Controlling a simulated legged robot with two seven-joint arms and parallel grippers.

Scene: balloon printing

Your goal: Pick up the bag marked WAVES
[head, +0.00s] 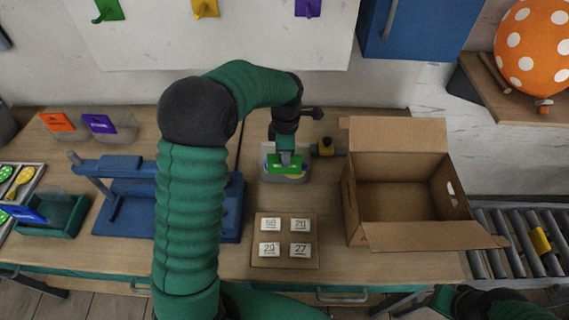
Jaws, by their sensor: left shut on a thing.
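My left gripper (285,159) reaches down from my green arm at the middle of the table. It is shut on a small green bag (285,168) with pale lettering too small to read. The green bag sits in or just above a grey holder (270,176); I cannot tell whether it is clear of it. An orange bag (57,121) and a purple bag (98,123) stand in similar holders at the back left. Their lettering is also too small to read, so I cannot tell which bag is marked WAVES. My right gripper is not in view.
An open cardboard box (400,205) stands right of the holder. A tray with several white number blocks (284,268) lies in front. A blue press (125,205) and a teal bin (62,222) are at the left. A roller conveyor (510,245) is at the right.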

